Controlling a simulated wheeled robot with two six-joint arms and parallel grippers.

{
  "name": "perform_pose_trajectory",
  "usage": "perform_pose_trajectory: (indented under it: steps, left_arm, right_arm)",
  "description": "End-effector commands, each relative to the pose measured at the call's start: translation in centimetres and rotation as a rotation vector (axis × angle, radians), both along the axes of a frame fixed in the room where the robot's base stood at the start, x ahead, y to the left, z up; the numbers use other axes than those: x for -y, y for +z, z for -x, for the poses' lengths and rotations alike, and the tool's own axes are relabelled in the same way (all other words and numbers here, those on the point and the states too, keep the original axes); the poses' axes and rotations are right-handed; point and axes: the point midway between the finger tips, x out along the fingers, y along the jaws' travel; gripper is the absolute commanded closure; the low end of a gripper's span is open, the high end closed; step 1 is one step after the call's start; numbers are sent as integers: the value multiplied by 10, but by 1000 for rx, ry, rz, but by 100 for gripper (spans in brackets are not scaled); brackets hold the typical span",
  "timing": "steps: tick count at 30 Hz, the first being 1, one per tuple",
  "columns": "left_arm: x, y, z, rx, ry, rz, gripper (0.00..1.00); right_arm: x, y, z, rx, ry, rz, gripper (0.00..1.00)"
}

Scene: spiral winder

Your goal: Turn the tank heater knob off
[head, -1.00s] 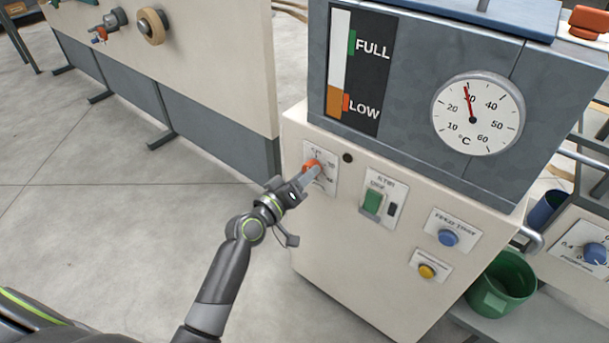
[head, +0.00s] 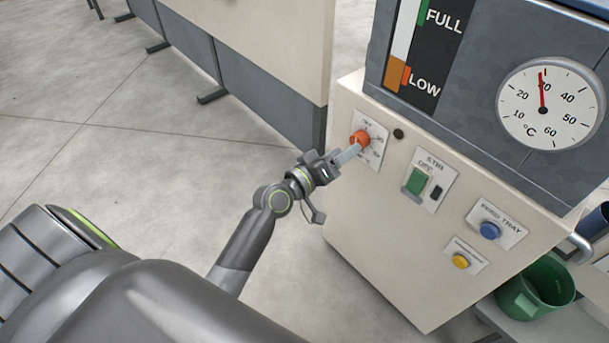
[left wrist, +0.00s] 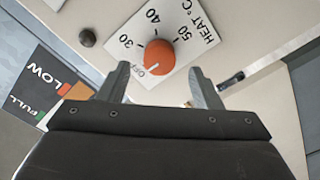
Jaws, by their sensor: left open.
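The orange heater knob (head: 359,139) is on a white dial plate (head: 371,152) on the cream front of the tank cabinet. In the left wrist view the knob (left wrist: 158,57) has a white pointer line that points to OFF, beside marks 30, 40 and 50 and the label HEAT °C. My left gripper (head: 350,152) is at the knob in the head view. In the left wrist view its two fingers (left wrist: 160,80) are open and apart, with the knob just beyond and between their tips. They do not appear to grip it. My right gripper is not in view.
A green stir switch (head: 416,181), a blue feed tray button (head: 490,230) and a yellow button (head: 460,261) lie right of the dial. Above is a temperature gauge (head: 549,104) reading near 30. A green bucket (head: 537,290) stands at lower right.

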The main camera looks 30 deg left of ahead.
Motion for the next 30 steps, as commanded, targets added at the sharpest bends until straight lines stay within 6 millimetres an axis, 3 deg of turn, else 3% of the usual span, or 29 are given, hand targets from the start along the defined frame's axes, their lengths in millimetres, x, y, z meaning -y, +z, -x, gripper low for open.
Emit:
perform_pose_trajectory:
  steps: [6,15,21,30]
  left_arm:
    - [-18,-2,50,-2,1,-2,41]
    - [-39,-2,107,-3,0,-1,41]
    - [-46,-1,127,-1,1,1,41]
    - [-48,0,132,0,0,1,41]
  right_arm:
    - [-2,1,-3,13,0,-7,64]
    - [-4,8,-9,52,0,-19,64]
    - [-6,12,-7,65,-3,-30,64]
    - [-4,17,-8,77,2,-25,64]
